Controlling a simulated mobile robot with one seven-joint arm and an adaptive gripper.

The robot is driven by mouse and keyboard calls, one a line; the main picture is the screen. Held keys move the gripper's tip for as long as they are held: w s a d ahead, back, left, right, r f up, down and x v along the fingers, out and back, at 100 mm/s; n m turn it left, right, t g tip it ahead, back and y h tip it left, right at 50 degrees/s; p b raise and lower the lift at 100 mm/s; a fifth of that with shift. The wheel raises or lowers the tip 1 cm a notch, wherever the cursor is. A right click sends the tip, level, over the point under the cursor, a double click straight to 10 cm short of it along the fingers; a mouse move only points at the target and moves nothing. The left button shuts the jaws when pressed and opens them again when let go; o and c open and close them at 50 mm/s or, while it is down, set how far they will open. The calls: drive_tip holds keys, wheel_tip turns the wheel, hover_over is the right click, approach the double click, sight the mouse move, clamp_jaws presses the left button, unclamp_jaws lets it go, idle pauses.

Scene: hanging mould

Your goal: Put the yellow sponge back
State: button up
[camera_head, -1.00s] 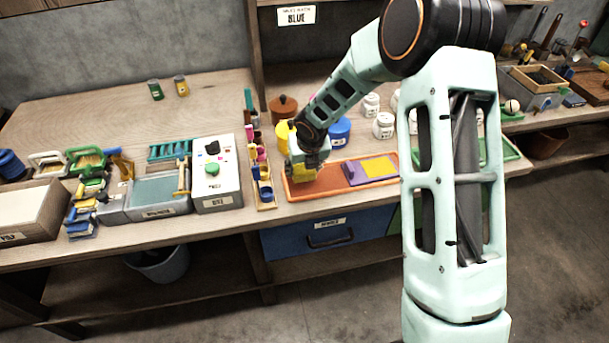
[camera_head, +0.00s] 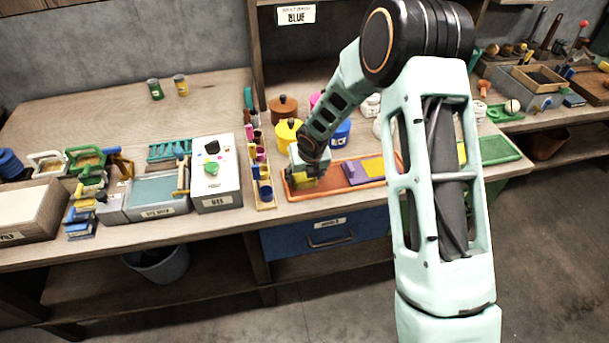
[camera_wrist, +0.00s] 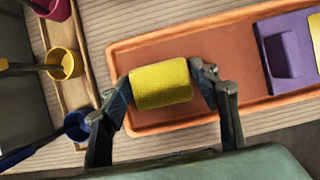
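The yellow sponge (camera_wrist: 161,84) is between the two fingers of my gripper (camera_wrist: 160,88) in the wrist view, with a finger against each end. My gripper is shut on it. The sponge is over the left end of the orange tray (camera_wrist: 165,46); whether it rests on the tray floor I cannot tell. In the head view my gripper (camera_head: 303,177) is low at the left end of the orange tray (camera_head: 330,193), and only a bit of yellow shows there.
A purple block (camera_head: 354,172) with a yellow pad (camera_head: 370,168) lies in the tray's right part. A wooden rack (camera_head: 264,205) with small coloured cups stands close to the left. A grey box (camera_head: 215,180) stands beyond it. Yellow (camera_head: 288,134) and blue (camera_head: 340,133) pots stand behind.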

drive_tip(key=shift+r, duration=0.25)
drive_tip(key=p+v, duration=0.2)
drive_tip(key=v, duration=1)
drive_tip(key=shift+f, duration=0.15)
